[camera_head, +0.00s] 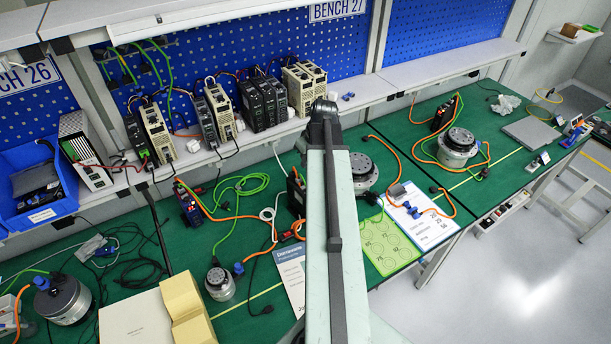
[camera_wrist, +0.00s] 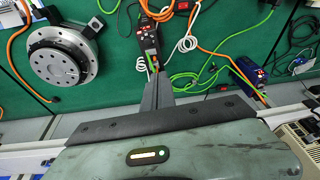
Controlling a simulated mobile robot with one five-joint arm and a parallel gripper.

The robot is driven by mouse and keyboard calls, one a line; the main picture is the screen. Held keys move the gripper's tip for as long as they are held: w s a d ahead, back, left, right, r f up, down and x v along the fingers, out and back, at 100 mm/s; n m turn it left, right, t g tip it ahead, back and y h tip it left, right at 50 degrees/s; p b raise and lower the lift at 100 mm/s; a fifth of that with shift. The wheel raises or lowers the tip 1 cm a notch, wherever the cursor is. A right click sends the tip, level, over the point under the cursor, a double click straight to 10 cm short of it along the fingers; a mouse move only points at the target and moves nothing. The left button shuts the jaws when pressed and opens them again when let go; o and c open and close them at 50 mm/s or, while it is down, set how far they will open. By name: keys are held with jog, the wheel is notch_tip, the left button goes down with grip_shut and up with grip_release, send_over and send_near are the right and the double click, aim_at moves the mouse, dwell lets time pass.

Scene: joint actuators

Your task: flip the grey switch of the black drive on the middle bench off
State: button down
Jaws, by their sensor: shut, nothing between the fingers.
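The black drive (camera_head: 296,192) stands on the green top of the middle bench (camera_head: 255,225), left of my arm. In the wrist view the black drive (camera_wrist: 147,40) is at top centre, with cables and a red patch near it. Its grey switch is too small to make out. My gripper (camera_wrist: 157,82) is shut and empty, its fingers pointing up the wrist picture toward the drive. The fingertips overlap the drive's near end there; I cannot tell whether they touch. In the head view my arm hides the gripper.
A silver round actuator (camera_head: 364,175) stands right of the drive; it also shows in the wrist view (camera_wrist: 62,58). A blue drive (camera_head: 190,205) stands to the left. Orange, green and white cables lie around. A shelf (camera_head: 160,178) with several drives runs behind.

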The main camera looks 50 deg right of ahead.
aim_at(302, 187)
jog(key=shift+s+d+r, duration=0.15)
jog(key=shift+s+d, duration=0.3)
jog(key=shift+d, duration=0.3)
jog(key=b+x, duration=0.9)
jog(key=s+b+x, duration=0.1)
jog(key=b+x, duration=0.4)
jog(key=shift+a, duration=0.2)
